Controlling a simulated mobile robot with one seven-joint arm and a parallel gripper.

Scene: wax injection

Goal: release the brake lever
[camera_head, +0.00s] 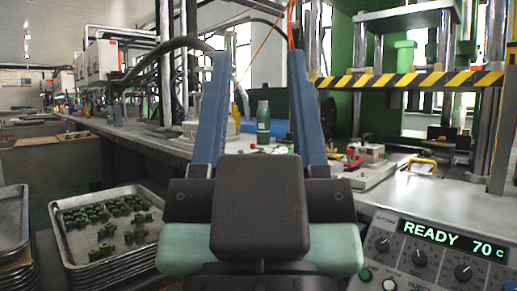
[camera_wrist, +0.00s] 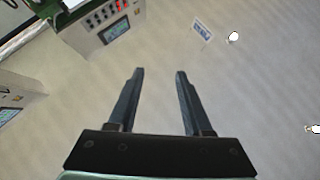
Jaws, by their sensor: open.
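I cannot make out a brake lever in either view. My gripper (camera_head: 258,54) stands large in the middle of the head view, with its two blue fingers spread apart and pointing up and away. It hides part of the bench behind it. The wrist view also shows my gripper (camera_wrist: 160,72), with two dark fingers apart and nothing between them. Beyond the fingers there is a plain pale grey surface (camera_wrist: 235,90).
A tray of green parts (camera_head: 108,228) lies at the left. A control panel (camera_head: 440,250) reading "READY 70 C" is at the lower right. A press with a yellow-black striped bar (camera_head: 410,79) rises behind it.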

